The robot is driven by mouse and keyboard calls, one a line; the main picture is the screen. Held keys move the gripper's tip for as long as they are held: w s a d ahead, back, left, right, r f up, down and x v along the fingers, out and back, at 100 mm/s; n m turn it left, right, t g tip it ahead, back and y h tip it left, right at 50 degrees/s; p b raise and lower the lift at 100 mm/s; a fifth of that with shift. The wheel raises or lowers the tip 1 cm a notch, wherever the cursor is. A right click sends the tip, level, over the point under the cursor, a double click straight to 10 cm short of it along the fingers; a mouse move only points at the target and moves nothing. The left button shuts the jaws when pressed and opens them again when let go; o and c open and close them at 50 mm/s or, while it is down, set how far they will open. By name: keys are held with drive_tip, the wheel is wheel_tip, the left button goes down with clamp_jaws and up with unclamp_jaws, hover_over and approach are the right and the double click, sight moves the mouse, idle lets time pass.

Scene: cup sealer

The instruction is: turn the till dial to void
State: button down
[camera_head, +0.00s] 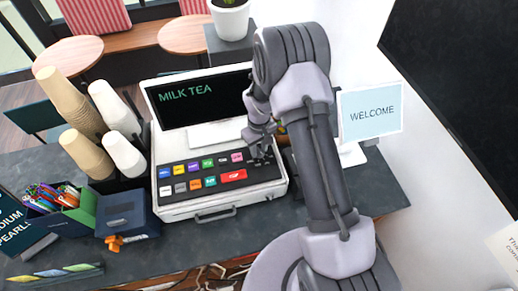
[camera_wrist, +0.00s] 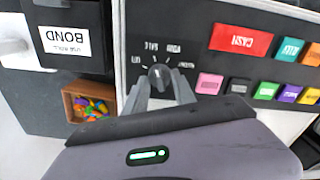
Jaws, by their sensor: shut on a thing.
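The till (camera_head: 215,205) is a white cash register with coloured keys and a black screen reading "MILK TEA". Its dial (camera_wrist: 159,74) is a small dark round knob on the black panel in the wrist view. Several small white labels (camera_wrist: 151,47) curve around it, upside down and too small to read surely. My gripper (camera_wrist: 160,84) is shut on the dial, one finger on each side. In the head view my gripper (camera_head: 264,158) is at the right end of the till's key panel, and the dial is hidden there.
Paper cup stacks (camera_head: 123,154), a pen box (camera_head: 55,200) and a dark blue box (camera_head: 126,215) stand left of the till. A "WELCOME" sign (camera_head: 371,113) stands to its right. A small brown tray of coloured pieces (camera_wrist: 88,103) lies beside the till.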

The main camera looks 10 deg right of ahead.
sight(259, 150)
drive_tip(key=m+b, duration=0.3)
drive_tip(key=b, duration=0.1)
drive_tip(key=shift+f+m+b, duration=0.2)
drive_tip(key=shift+m+b, duration=0.1)
drive_tip(key=shift+m, duration=0.1)
drive_tip(key=m+b, duration=0.4)
drive_tip(key=shift+d+r, duration=0.1)
drive_tip(key=shift+r, duration=0.1)
drive_tip(key=shift+r+m, duration=0.1)
drive_tip(key=shift+m, duration=0.2)
drive_tip(key=c, duration=1.1)
unclamp_jaws()
drive_tip(key=shift+o, duration=0.2)
wheel_tip(259, 150, up, 17)
drive_tip(key=shift+r+p, duration=0.2)
drive_tip(key=shift+p, duration=0.1)
